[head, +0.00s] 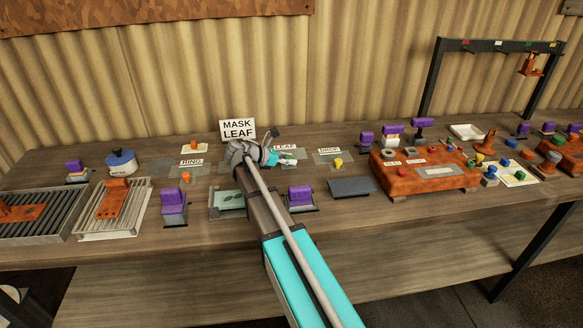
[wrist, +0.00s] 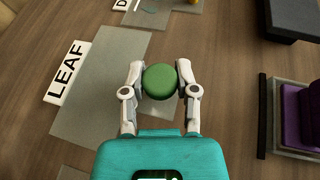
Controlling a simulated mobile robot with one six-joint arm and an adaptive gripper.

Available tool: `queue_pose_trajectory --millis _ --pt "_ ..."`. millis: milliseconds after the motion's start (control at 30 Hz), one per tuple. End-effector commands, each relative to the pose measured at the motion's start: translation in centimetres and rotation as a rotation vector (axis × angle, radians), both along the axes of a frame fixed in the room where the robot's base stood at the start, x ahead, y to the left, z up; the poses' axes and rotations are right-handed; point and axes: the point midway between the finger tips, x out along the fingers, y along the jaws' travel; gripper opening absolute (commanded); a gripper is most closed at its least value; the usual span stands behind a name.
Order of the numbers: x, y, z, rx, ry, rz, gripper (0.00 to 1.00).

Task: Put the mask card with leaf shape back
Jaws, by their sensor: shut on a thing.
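My gripper (wrist: 160,85) is shut on a round green knob (wrist: 160,80), with one finger on each side of it. A pale plate, seemingly the mask card (wrist: 160,112), shows partly under the knob; its leaf shape is hidden. In the wrist view, the grey mat labelled LEAF (wrist: 100,85) lies at left, partly under the gripper. I cannot tell whether the card touches it. In the head view, my gripper (head: 280,156) is beside the LEAF label (head: 285,147), and my arm covers part of the area.
A MASK LEAF sign (head: 237,130) stands behind. A pale green plate with a leaf picture (head: 230,199) lies in a front holder. The RING label (head: 191,162) is left; the DROP label (head: 328,150) and a yellow knob (head: 338,162) are right. Purple-topped blocks (head: 300,195) stand in front.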

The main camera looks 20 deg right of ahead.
Motion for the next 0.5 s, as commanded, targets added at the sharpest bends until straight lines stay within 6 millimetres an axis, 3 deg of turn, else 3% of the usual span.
queue_pose_trajectory --millis 200,500 --pt "-0.1 0.0 -2.0 0.0 0.0 -0.001 0.0" --pt "-0.1 -0.1 -2.2 0.0 -0.001 -0.001 0.0"
